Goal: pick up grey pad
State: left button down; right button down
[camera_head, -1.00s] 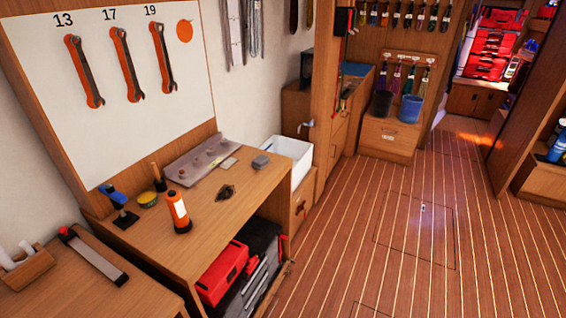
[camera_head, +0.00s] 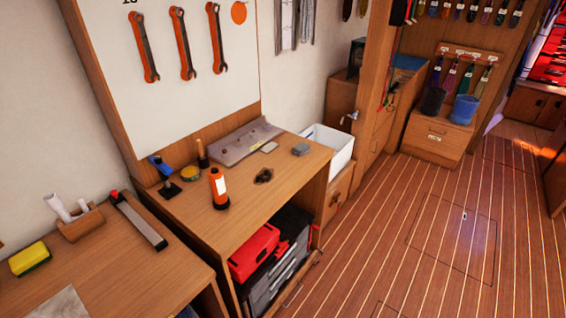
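A small dark grey block-like pad (camera_head: 301,149) lies near the far right edge of the wooden workbench (camera_head: 245,217). A flatter, paler grey piece (camera_head: 270,147) lies just left of it. A grey sheet (camera_head: 62,304) is cut off by the bottom edge at the lower left, on the nearer bench. I cannot tell for certain which of these is the grey pad. Neither of my grippers is in view.
The plank floor (camera_head: 430,250) at right is clear.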

aim_at(300, 150)
jog(key=z, duration=0.05)
jog(key=k, duration=0.65)
jog(key=z, duration=0.7)
jog(key=i, duration=1.85)
jog(key=u, duration=0.65)
